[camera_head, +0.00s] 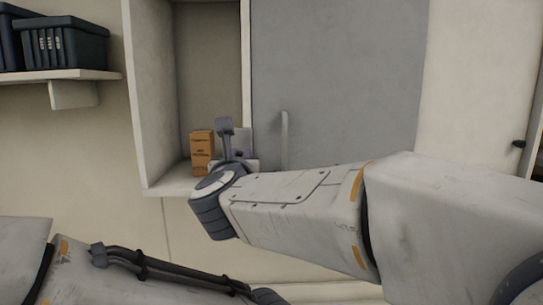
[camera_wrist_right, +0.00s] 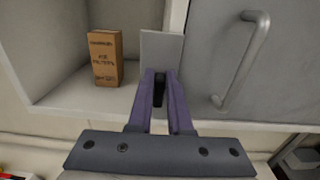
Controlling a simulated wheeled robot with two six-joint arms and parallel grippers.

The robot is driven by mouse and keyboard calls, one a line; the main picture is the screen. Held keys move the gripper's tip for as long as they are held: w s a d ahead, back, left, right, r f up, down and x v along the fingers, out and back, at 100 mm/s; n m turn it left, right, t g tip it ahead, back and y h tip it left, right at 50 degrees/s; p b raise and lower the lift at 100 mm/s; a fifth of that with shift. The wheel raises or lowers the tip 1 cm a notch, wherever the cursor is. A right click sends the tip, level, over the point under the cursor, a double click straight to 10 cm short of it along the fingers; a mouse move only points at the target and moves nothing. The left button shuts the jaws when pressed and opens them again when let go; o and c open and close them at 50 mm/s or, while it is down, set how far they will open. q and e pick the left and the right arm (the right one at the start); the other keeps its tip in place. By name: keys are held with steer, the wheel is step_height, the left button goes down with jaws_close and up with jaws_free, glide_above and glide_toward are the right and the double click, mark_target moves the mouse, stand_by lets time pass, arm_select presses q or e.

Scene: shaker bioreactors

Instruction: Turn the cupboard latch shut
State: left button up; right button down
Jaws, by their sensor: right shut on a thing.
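The cupboard has an open bay on the left and a flat grey door (camera_head: 340,70) with a vertical bar handle (camera_head: 284,140) on the right. The door also shows in the right wrist view (camera_wrist_right: 285,60). A light grey latch plate (camera_wrist_right: 160,48) stands at the upright between bay and door; it shows small in the head view (camera_head: 244,140). My right gripper (camera_wrist_right: 160,78) is shut, its two purple fingers on a dark part of the latch below the plate. The fingers partly hide the latch, so its exact angle is unclear. My left gripper is out of view.
An orange-brown carton (camera_head: 201,152) stands in the open bay, just left of my right gripper. Dark blue bins (camera_head: 75,45) sit on a wall shelf (camera_head: 60,76) at upper left. The handle is close on the gripper's right.

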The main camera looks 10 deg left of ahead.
steer(key=n, duration=0.6)
steer(key=a+f+n, duration=0.1)
steer(key=n, duration=0.4)
steer(key=a+f+n, duration=0.1)
steer(key=n, duration=0.5)
steer(key=shift+s+n, duration=0.3)
stand_by(0.4)
steer(key=c, duration=0.8)
jaws_free()
steer(key=shift+c, duration=0.2)
